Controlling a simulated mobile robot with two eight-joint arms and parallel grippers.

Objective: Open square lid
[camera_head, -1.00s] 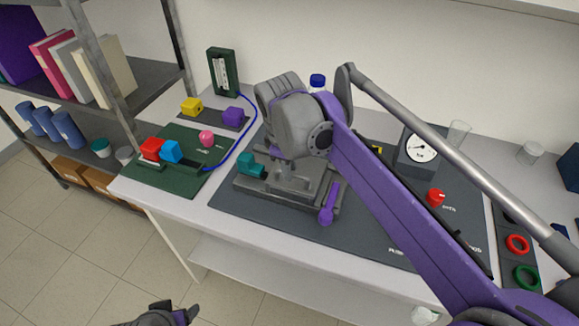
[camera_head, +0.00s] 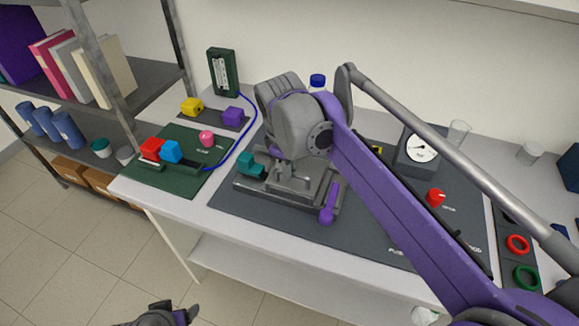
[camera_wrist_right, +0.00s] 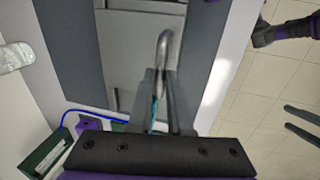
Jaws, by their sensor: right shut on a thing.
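The grey square rig (camera_head: 318,206) stands on the dark mat, with its flat grey lid (camera_head: 303,186) on top. My wrist hides the rear of the rig in the head view. My left gripper (camera_head: 176,309) is low at the bottom edge, away from the table, its fingertips apart and empty.
A teal block (camera_head: 252,166) and a purple lever (camera_head: 328,205) flank the rig. A gauge (camera_head: 418,148) and a red knob (camera_head: 435,197) are to the right. A green board (camera_head: 205,178) with coloured pieces lies left. My right arm covers much of the mat's right side.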

